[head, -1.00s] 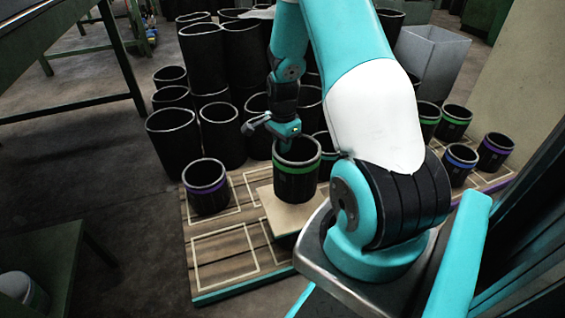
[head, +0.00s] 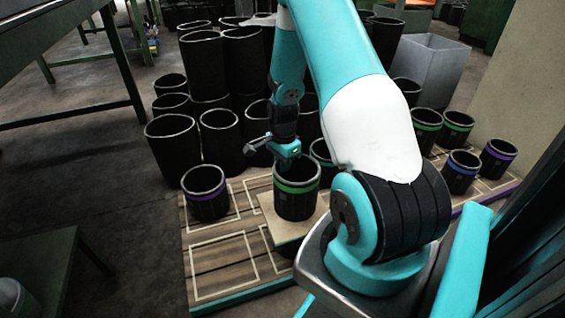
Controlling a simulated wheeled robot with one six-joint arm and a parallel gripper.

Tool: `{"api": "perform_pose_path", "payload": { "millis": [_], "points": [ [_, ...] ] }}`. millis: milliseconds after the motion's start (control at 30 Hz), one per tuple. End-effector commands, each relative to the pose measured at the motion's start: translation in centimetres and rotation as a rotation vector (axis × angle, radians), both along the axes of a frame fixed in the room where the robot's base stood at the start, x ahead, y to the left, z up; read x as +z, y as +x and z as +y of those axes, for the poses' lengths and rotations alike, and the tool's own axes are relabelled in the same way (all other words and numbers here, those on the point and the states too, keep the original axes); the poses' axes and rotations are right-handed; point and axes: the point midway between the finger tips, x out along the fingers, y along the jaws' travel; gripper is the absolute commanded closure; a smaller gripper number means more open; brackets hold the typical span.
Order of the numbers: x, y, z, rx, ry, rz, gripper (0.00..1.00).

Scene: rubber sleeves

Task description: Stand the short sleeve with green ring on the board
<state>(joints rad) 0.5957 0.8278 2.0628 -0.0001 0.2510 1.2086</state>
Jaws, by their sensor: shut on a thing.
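The short black sleeve with a green ring (head: 297,204) is upright in the middle of the head view. My gripper (head: 288,152) is shut on its far rim. The pale square board (head: 279,232) lies below the sleeve, partly hidden by it and by my arm. The sleeve's base appears over the board, at or very near its surface; I cannot tell whether they touch. Something dark shows under the board's front edge.
A purple-ringed sleeve (head: 205,197) stands at left on the wooden pallet (head: 222,267) with pale outlined rectangles. Tall black sleeves (head: 222,140) crowd behind. A blue-ringed sleeve (head: 461,172) and other ringed sleeves stand at right. The pallet's front left is clear.

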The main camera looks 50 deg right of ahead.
Motion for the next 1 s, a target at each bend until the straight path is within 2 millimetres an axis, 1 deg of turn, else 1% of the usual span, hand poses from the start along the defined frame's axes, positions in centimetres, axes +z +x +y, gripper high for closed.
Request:
{"api": "perform_pose_path", "payload": {
  "millis": [200, 233, 267, 300, 333, 567, 667, 767, 1000],
  "points": [
    [-0.3, 0.0, 0.0, 0.000, 0.000, -0.001, 1.00],
    [-0.3, 0.0, 0.0, 0.000, 0.000, 0.000, 0.84],
    [-0.3, 0.0, 0.0, 0.000, 0.000, 0.000, 0.77],
    [-0.3, 0.0, 0.0, 0.000, 0.000, 0.000, 0.68],
    [-0.3, 0.0, 0.0, 0.000, 0.000, 0.000, 0.66],
    [-0.3, 0.0, 0.0, 0.000, 0.000, 0.000, 0.66],
    [0.2, 0.0, 0.0, 0.000, 0.000, -0.001, 0.66],
    [1.7, 0.0, 0.0, 0.000, -0.001, -0.001, 0.66],
    [7.5, 0.1, 0.0, 0.000, -0.002, -0.003, 0.66]
  ]
}}
